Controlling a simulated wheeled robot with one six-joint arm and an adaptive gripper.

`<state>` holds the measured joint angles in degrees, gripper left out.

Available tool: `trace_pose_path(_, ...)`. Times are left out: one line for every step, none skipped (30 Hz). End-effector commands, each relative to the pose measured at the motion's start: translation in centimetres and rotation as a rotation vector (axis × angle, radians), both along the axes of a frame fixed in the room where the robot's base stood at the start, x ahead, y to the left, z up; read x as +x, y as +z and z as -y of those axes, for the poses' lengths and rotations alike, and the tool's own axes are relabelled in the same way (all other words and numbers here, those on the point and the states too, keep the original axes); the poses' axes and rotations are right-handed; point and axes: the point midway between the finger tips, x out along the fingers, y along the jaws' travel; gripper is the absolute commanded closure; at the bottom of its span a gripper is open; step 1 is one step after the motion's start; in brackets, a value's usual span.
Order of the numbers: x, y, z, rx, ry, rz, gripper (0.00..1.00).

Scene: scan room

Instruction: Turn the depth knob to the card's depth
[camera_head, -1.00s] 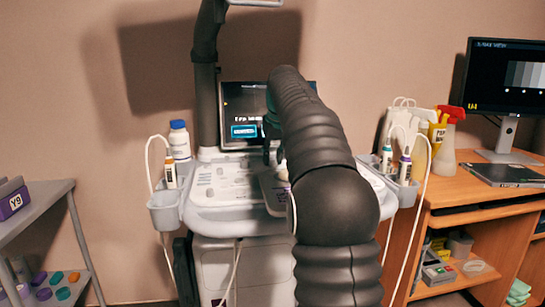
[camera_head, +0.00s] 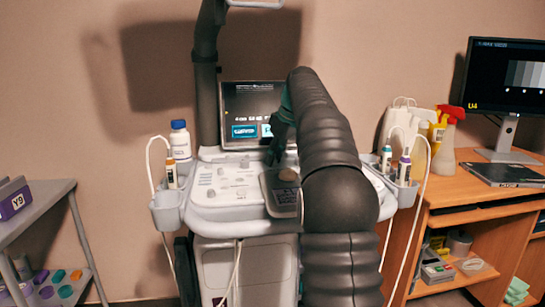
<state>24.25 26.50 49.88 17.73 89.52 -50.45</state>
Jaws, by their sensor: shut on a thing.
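The ultrasound console (camera_head: 225,208) stands in the middle of the picture, with light buttons and small knobs on its sloping panel. My gripper (camera_head: 274,157) is dark and points down at the back of the panel, just right of its middle. It is shut on the depth knob, which its fingers hide. The knob's setting cannot be read. The console screen (camera_head: 252,102) is lit, with blue boxes and small text too small to read, and my arm covers its right part. I cannot make out the card with the depth.
Probe holders (camera_head: 167,209) flank the console. A white bottle (camera_head: 180,140) stands at the left. A wooden desk (camera_head: 465,207) is at the right, a grey cart (camera_head: 40,216) at the left.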

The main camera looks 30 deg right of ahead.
Motion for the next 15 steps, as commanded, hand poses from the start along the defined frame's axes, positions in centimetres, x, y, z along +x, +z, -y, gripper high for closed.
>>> trace_pose_path(0.08,-0.07,0.11,-0.001,0.019,0.001,1.00)
trace_pose_path(0.08,-0.07,0.11,0.000,0.029,0.000,1.00)
trace_pose_path(0.07,-0.05,0.11,-0.001,0.044,0.000,1.00)
trace_pose_path(0.08,-0.04,0.11,-0.001,0.053,0.001,1.00)
trace_pose_path(0.08,-0.04,0.12,-0.001,0.060,0.001,1.00)
trace_pose_path(0.08,-0.03,0.12,-0.001,0.069,0.002,1.00)
trace_pose_path(0.08,-0.03,0.12,-0.001,0.075,0.002,1.00)
trace_pose_path(0.07,-0.02,0.11,-0.001,0.079,0.002,1.00)
trace_pose_path(0.06,-0.01,0.11,-0.001,0.085,0.002,1.00)
trace_pose_path(0.06,-0.01,0.11,-0.001,0.087,0.001,1.00)
trace_pose_path(0.06,-0.01,0.11,-0.001,0.089,0.001,1.00)
trace_pose_path(0.06,0.00,0.11,-0.001,0.090,0.001,1.00)
trace_pose_path(0.05,0.00,0.12,-0.002,0.091,0.001,1.00)
trace_pose_path(0.05,0.00,0.12,-0.001,0.092,0.001,1.00)
trace_pose_path(0.05,0.00,0.12,-0.001,0.092,0.001,1.00)
